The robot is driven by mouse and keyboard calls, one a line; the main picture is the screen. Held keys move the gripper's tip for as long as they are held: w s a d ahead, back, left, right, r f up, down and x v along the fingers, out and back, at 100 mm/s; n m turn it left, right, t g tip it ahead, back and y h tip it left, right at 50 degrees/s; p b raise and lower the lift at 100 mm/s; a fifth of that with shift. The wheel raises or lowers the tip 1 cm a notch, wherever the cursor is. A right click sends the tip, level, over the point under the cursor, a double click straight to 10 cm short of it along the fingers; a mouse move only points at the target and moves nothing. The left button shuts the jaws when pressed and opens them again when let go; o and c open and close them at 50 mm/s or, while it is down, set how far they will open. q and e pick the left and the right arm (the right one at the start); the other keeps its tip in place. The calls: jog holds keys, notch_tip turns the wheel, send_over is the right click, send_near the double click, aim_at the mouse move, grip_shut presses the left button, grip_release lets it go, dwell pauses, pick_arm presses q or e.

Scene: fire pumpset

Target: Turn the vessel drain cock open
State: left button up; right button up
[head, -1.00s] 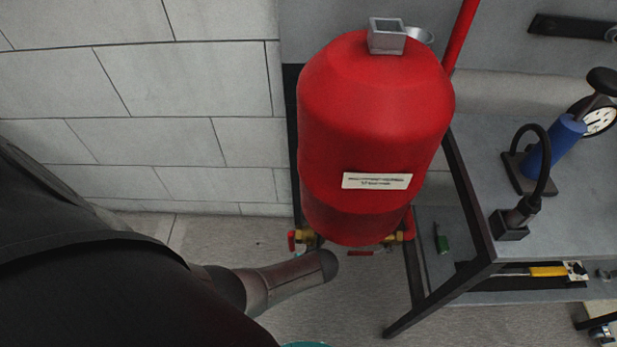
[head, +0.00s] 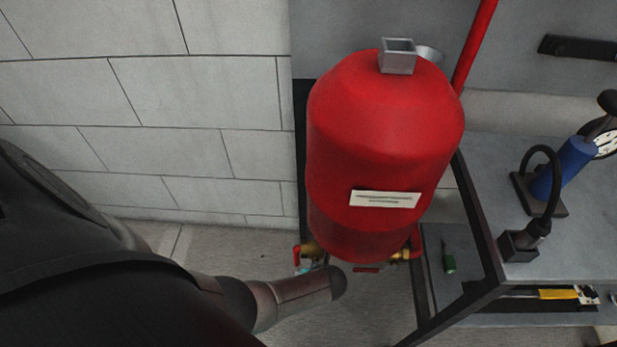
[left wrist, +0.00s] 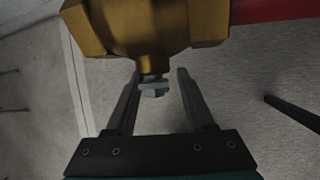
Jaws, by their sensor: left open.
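The red vessel (head: 385,130) stands upright in the head view with a white label on its front. At its lower left is a brass cock (head: 309,249) with a red lever (head: 296,256). A second brass valve (head: 402,255) sits at the lower right. In the left wrist view, a brass valve body (left wrist: 145,30) fills the top, with a small grey nut (left wrist: 154,90) on a short stem below it. My left gripper (left wrist: 158,85) is open, its fingers on either side of the nut, with gaps showing. In the head view my forearm mostly hides this gripper. My right gripper is out of view.
A dark frame leg (head: 455,310) and a grey bench (head: 470,180) stand right of the vessel. A blue hand pump (head: 565,165) with a black hose is on the bench. A block wall (head: 150,110) is at the left. The floor below the vessel is clear.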

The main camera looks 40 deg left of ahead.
pick_arm(q)
jog(key=shift+r, duration=0.1)
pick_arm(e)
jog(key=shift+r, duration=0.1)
pick_arm(q)
jog(key=shift+d+r, duration=0.1)
jog(key=shift+r, duration=0.05)
jog(key=s+d+p, duration=0.2)
jog(key=s+d, duration=0.4)
jog(key=d, duration=0.5)
jog(key=shift+r, duration=0.25)
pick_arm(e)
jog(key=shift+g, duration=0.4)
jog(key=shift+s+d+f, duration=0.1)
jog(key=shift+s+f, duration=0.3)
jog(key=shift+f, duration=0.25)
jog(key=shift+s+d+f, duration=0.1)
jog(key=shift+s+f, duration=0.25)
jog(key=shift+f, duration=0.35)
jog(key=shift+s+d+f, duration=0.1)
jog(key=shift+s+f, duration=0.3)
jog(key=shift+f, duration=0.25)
